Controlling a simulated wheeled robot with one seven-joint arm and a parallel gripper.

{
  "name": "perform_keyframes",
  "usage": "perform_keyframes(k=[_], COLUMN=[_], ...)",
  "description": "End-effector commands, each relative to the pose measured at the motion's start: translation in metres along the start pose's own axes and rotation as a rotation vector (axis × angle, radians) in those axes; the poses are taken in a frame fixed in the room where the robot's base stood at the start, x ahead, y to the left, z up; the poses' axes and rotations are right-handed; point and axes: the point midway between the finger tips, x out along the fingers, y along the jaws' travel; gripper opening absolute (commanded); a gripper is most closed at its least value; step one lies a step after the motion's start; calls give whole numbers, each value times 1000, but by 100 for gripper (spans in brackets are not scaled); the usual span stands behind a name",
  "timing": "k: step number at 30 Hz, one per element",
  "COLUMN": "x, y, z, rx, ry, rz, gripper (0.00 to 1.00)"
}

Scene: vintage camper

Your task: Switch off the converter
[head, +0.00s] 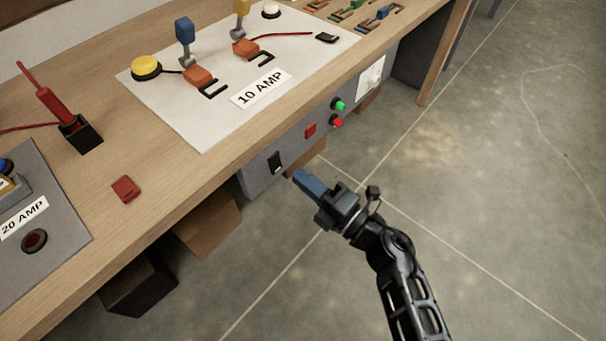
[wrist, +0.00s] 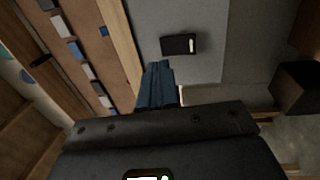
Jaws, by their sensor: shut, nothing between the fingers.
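The converter looks to be the grey box (head: 260,178) under the front edge of the bench. Its front carries a black rocker switch (head: 275,162), a red square switch (head: 310,130), a green button (head: 338,105) and a red button (head: 337,122). My gripper (head: 299,176) has blue fingers, shut and empty. It is in front of the box, just right of the black rocker switch in the head view. In the wrist view the fingertips (wrist: 159,68) point toward the black rocker switch (wrist: 179,44), which has a light mark at one end. I cannot tell whether they touch.
The wooden bench (head: 190,172) holds a white 10 AMP board (head: 190,125), a grey 20 AMP panel (head: 60,210) and a red probe in a black holder (head: 80,133). Brown and black boxes are under the bench. The floor (head: 480,190) to the right is clear.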

Motion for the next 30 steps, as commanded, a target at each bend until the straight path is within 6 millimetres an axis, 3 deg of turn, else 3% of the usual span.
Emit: perform_keyframes(k=[18, 30], x=[-80, -85], y=[20, 22], z=[0, 0], rx=[-1, -1], ry=[1, 1], rz=[0, 0], gripper=[0, 0])
